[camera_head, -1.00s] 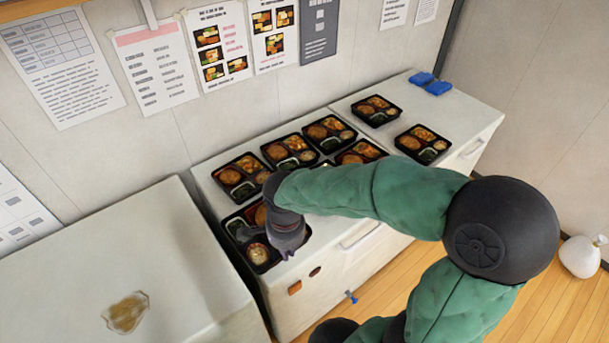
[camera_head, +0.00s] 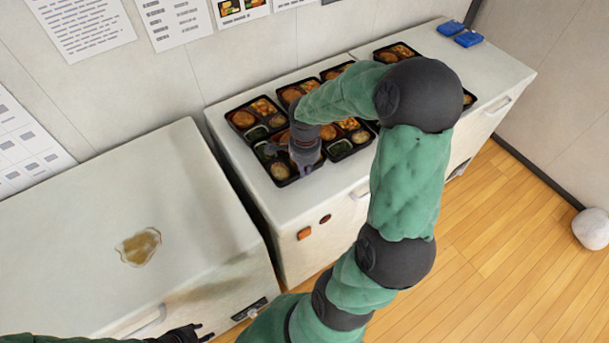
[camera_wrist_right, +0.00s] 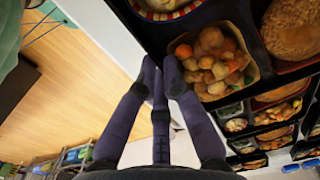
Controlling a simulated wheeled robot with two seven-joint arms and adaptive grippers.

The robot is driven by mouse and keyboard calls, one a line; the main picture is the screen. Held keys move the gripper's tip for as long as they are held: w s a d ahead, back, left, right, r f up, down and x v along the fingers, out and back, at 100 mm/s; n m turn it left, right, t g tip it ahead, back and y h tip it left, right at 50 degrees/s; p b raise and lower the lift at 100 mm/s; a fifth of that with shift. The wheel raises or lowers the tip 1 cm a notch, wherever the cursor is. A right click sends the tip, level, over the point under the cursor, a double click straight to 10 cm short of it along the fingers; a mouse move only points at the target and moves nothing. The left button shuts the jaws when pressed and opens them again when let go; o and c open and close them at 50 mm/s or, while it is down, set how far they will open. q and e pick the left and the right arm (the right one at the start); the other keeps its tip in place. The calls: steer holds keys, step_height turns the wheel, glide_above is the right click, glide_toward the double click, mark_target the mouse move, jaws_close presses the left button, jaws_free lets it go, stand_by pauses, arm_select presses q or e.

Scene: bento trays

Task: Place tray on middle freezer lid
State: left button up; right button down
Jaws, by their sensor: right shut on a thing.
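The middle freezer lid (camera_head: 235,120) is white and carries several black bento trays. The front left bento tray (camera_head: 284,181) lies at the lid's front edge, partly hidden by my right gripper (camera_head: 306,168). That gripper points down and is shut on the tray's near rim. In the right wrist view the gripper's fingers (camera_wrist_right: 160,75) meet at the black edge of the tray (camera_wrist_right: 150,42), beside a compartment of diced vegetables. My left gripper (camera_head: 195,333) shows dark and small at the bottom; its opening is unclear.
Several other trays (camera_head: 248,101) stand close behind and beside the held one. The left freezer (camera_head: 80,215) has a brown stain (camera_head: 139,246) and is otherwise bare. The right freezer (camera_head: 430,55) bears more trays and blue items (camera_head: 468,39).

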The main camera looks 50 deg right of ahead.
steer(key=shift+w+d+f, duration=0.2)
steer(key=shift+d+f, duration=0.05)
steer(key=shift+f, duration=0.2)
steer(key=shift+f+b, duration=0.5)
steer(key=shift+f, duration=0.9)
steer(key=shift+f, duration=0.15)
steer(key=c, duration=1.4)
jaws_free()
